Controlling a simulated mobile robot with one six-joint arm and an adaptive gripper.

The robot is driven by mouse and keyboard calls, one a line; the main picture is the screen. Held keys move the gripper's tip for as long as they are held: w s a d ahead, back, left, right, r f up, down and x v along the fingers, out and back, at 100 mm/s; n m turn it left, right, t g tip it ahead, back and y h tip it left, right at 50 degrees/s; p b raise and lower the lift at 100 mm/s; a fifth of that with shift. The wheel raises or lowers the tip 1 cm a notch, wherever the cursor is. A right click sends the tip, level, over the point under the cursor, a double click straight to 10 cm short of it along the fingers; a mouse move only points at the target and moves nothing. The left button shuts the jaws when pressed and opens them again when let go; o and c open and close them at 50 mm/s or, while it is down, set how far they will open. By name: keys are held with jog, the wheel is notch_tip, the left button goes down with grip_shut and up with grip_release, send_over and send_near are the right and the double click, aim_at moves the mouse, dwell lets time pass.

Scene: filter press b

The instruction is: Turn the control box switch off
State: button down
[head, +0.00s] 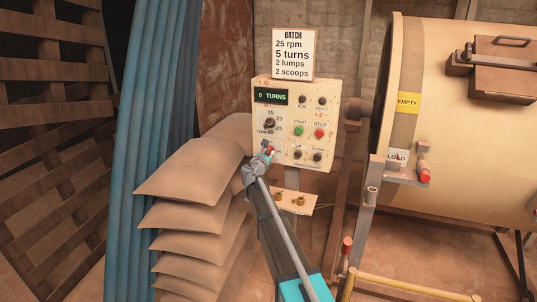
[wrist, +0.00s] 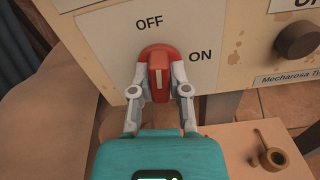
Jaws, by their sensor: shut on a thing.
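The control box (head: 315,92) is a cream panel with a lit display reading "0 TURNS". Its red switch (wrist: 158,60) sits low on the left of the panel, with OFF printed above it and ON to its right. The switch handle stands about upright in the wrist view, its pale line roughly in line with OFF. My gripper (wrist: 160,84) is shut on the handle, one finger on each side. In the head view my gripper (head: 264,158) covers part of the switch.
Stacked sacks (head: 190,185) stand close to the left of my arm. A small shelf (head: 310,200) with little brass-coloured items sits below the box. A large cream drum (head: 470,120) with a lever (head: 424,165) stands to the right. Blue hoses (head: 150,120) hang at left.

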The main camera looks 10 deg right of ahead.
jog(key=shift+n, duration=0.9)
jog(key=c, duration=0.6)
grip_release()
jog(key=v, duration=1.2)
